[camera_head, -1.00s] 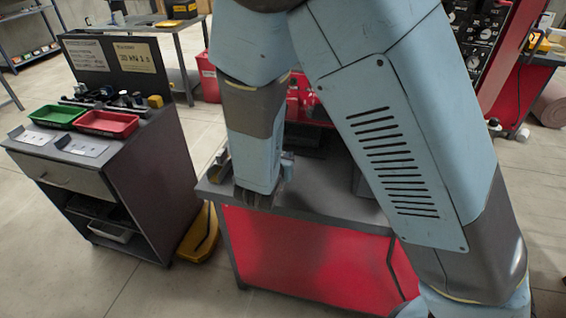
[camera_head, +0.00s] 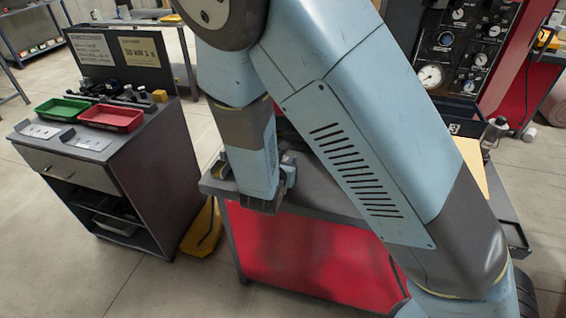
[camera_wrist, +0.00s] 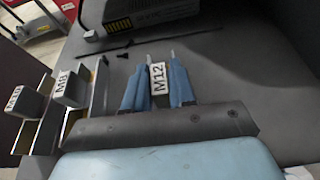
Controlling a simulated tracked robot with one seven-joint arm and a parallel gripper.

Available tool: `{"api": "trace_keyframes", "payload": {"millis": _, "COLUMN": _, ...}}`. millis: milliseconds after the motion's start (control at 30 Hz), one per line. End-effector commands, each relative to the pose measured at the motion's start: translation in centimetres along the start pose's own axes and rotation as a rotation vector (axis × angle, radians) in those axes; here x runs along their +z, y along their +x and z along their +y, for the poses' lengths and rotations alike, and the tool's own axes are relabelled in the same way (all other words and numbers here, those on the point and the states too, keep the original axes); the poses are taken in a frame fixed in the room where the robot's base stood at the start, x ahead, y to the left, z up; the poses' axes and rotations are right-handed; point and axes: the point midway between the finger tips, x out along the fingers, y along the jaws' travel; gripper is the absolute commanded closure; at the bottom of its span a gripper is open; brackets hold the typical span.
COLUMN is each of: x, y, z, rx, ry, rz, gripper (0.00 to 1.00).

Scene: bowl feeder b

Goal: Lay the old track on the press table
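In the wrist view, a grey block labelled M12 (camera_wrist: 160,80) sits between the two blue fingers of my gripper (camera_wrist: 157,85), which flank it closely on both sides and look shut on it. The block's lower part is hidden by the gripper body. Two similar labelled pieces, M8 (camera_wrist: 72,88) and M10 (camera_wrist: 22,101), stand to the left in brass-edged channels. In the head view, my gripper (camera_head: 275,190) points down at the left front part of the grey-topped red table (camera_head: 335,196). What it holds cannot be made out there, nor can I tell its height above the surface.
A dark cart with a green tray (camera_head: 62,109) and red tray (camera_head: 110,118) stands at the left. A gauge panel (camera_head: 460,50) rises behind the table at the right. In the wrist view, a dark rod (camera_wrist: 145,41) lies beyond my fingers; bare grey surface (camera_wrist: 250,75) lies right.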

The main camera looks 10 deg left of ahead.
Motion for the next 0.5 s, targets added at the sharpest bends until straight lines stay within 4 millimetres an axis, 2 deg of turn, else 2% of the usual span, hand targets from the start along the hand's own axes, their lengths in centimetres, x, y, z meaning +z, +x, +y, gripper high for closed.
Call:
{"api": "trace_keyframes", "payload": {"millis": 33, "x": 0.02, "y": -0.02, "z": 0.02, "rx": 0.0, "ry": 0.0, "rz": 0.0, "gripper": 0.7}}
{"api": "trace_keyframes", "payload": {"millis": 233, "x": 0.0, "y": -0.1, "z": 0.12, "rx": 0.002, "ry": 0.0, "rz": 0.0, "gripper": 0.51}}
{"api": "trace_keyframes", "payload": {"millis": 500, "x": 0.09, "y": -0.23, "z": 0.22, "rx": 0.004, "ry": -0.001, "rz": 0.0, "gripper": 0.51}}
